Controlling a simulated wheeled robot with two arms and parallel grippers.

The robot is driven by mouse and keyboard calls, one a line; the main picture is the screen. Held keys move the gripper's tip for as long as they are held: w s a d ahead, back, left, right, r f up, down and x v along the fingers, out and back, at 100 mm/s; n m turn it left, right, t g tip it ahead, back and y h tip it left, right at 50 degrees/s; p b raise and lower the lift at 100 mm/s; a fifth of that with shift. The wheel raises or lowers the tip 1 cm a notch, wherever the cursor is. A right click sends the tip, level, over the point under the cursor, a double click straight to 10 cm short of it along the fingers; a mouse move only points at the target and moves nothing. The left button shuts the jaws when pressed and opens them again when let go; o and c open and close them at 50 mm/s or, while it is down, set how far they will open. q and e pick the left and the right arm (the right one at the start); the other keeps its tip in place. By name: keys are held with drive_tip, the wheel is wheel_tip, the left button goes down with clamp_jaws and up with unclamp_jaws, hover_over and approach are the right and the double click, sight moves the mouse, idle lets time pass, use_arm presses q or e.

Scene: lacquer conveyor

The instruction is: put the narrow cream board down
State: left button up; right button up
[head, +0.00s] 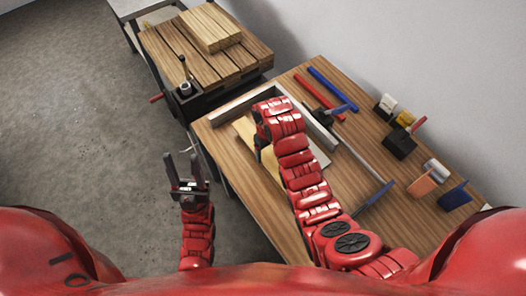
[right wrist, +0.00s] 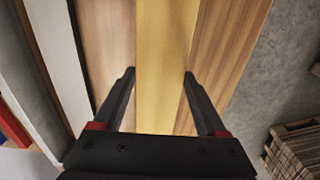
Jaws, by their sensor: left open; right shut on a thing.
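The narrow cream board (head: 243,129) is a long pale-yellow strip over the wooden bench, partly hidden by my right arm in the head view. In the right wrist view the board (right wrist: 166,50) runs lengthwise between the two black fingers of my right gripper (right wrist: 160,77), which is shut on it across its width. Wood grain shows on both sides of it. I cannot tell whether its underside touches the bench. My left gripper (head: 183,168) is open and empty, over the floor left of the bench.
The wooden bench (head: 225,150) has a grey metal fence (head: 240,102) along its far-left side. A red bar (head: 305,98), a blue bar (head: 328,87), a blue-handled tool (head: 375,195) and several small blocks lie rightward. A planked table (head: 165,48) with stacked boards (head: 205,30) stands behind.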

drive_tip(key=w+p, duration=0.1)
drive_tip(key=w+a+p, duration=0.1)
drive_tip(key=w, duration=0.1)
drive_tip(key=shift+a, duration=0.1)
drive_tip(key=shift+w+a+f, duration=0.1)
drive_tip(key=shift+w+a, duration=0.05)
drive_tip(key=shift+w, duration=0.3)
drive_tip(key=shift+w+a+f, duration=0.1)
drive_tip(key=shift+w+a, duration=0.05)
drive_tip(key=shift+w, duration=0.25)
drive_tip(key=shift+s+f+p, duration=0.1)
drive_tip(key=shift+f+p, duration=0.65)
drive_tip(key=shift+p, duration=0.2)
drive_tip(key=shift+f, duration=1.05)
drive_tip(key=shift+f, duration=0.1)
drive_tip(key=o, duration=1.6)
drive_tip(key=shift+c, duration=0.2)
